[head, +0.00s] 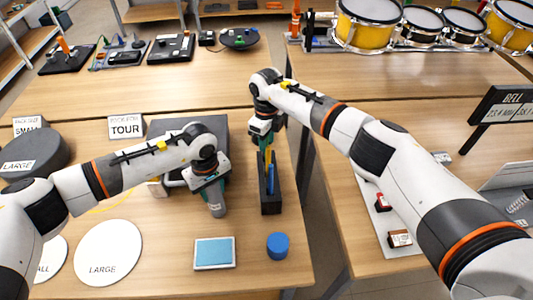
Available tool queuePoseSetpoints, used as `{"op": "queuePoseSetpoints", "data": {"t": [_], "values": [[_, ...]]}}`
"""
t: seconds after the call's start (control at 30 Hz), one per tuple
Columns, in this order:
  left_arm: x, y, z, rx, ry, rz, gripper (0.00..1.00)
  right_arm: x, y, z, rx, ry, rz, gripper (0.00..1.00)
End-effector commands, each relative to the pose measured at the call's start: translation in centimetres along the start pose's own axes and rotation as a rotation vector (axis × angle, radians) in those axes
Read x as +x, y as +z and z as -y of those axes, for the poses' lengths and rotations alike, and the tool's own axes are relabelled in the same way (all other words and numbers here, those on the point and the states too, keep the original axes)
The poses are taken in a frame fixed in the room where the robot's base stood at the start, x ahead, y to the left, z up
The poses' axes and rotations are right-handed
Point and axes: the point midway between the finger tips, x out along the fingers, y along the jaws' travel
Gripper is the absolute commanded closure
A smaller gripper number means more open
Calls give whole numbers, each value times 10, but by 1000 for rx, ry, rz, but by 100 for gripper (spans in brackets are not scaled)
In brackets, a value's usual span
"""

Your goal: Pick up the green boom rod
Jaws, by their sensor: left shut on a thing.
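My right gripper (263,138) is directly above the far end of this holder. Dark green shows at its fingertips, but I cannot tell whether this is the green boom rod or the fingers. Whether this gripper is open or shut is too small to see. My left gripper (212,188) points down left of the holder, shut on a grey cylindrical thing (217,207).
A blue pad (215,253) and a blue cylinder (278,245) lie in front of the holder. A dark grey case (220,130) is behind my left gripper. White round pads (108,252) lie at left. A gap separates the left and right tables.

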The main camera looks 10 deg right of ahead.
Motion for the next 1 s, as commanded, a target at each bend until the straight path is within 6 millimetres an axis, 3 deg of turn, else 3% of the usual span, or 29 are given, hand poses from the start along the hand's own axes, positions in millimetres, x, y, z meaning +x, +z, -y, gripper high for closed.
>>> {"op": "queuePoseSetpoints", "data": {"t": [0.03, 0.2, 0.63, 1.0], "values": [[0, 0, 0, 0, 0, 0, 84, 0, 0, 0, 0, 0, 0, 77], [0, 0, 0, 0, 0, 0, 84, 0, 0, 0, 0, 0, 0, 100], [0, 0, 0, 0, 0, 0, 84, -6, 0, -1, 0, 1, -1, 100], [0, 0, 0, 0, 0, 0, 84, -75, 0, -1, -1, 3, -3, 100]]}}
